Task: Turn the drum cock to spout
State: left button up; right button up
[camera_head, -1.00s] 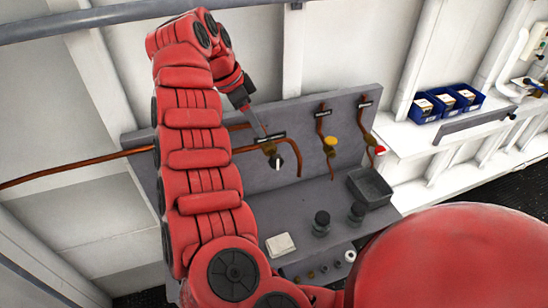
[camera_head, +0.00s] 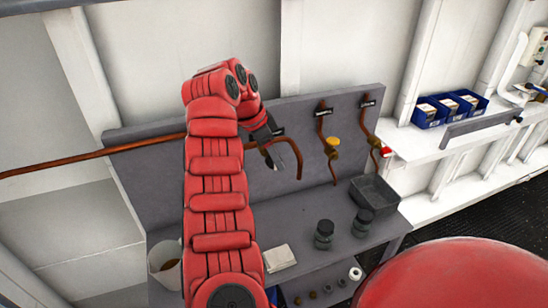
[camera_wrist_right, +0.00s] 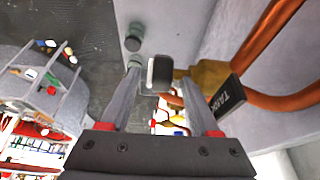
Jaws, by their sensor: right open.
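The right gripper (camera_head: 283,156) is open at the leftmost cock on the grey back panel, beside the curved copper pipe. In the head view it hides most of that cock. In the right wrist view, the cock's black handle with a pale end (camera_wrist_right: 160,73) lies between the open fingers (camera_wrist_right: 160,80); I cannot tell whether they touch it. The brass body (camera_wrist_right: 207,76) and a dark label plate (camera_wrist_right: 228,97), upside down and seeming to read TANK, are beside it. I cannot read which cock is the drum cock. The left gripper is out of view.
A yellow-handled cock (camera_head: 333,142) and a red-handled cock (camera_head: 385,151) are to the right. On the bench are a grey tray (camera_head: 374,193), dark-capped jars (camera_head: 324,232), a folded cloth (camera_head: 279,258) and a pale container (camera_head: 163,258). Blue bins (camera_head: 430,112) stand on the right shelf.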

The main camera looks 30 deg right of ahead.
jog(key=shift+f, duration=0.1)
grip_shut()
dwell(0.3)
